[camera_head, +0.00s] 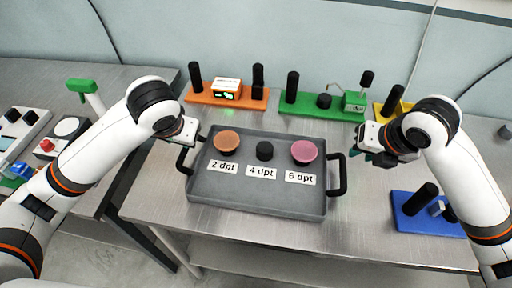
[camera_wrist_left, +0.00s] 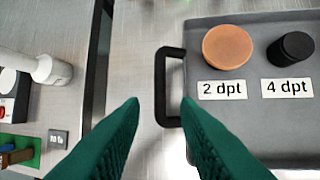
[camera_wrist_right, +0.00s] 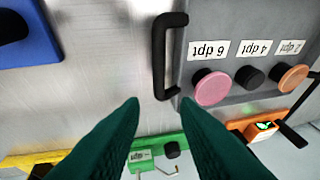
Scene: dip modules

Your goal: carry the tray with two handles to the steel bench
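The grey tray (camera_head: 255,197) lies flat on a steel bench, with a black handle at its left (camera_head: 184,160) and right (camera_head: 343,174) ends. It carries an orange disc (camera_head: 227,141), a black knob (camera_head: 264,151) and a pink disc (camera_head: 304,151), above labels 2, 4 and 6 dpt. My left gripper (camera_wrist_left: 160,104) is open and empty; the left handle (camera_wrist_left: 161,88) shows just beyond its fingertips. My right gripper (camera_wrist_right: 160,104) is open and empty; the right handle (camera_wrist_right: 159,58) shows beyond its fingertips. In the head view my left fingers are mostly hidden by the wrist.
Orange (camera_head: 237,101), green (camera_head: 310,104) and yellow (camera_head: 385,110) modules with black posts stand behind the tray. A blue module (camera_head: 425,226) lies at right. Another bench (camera_head: 75,200) with devices is at left, beyond a gap. The bench front is clear.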

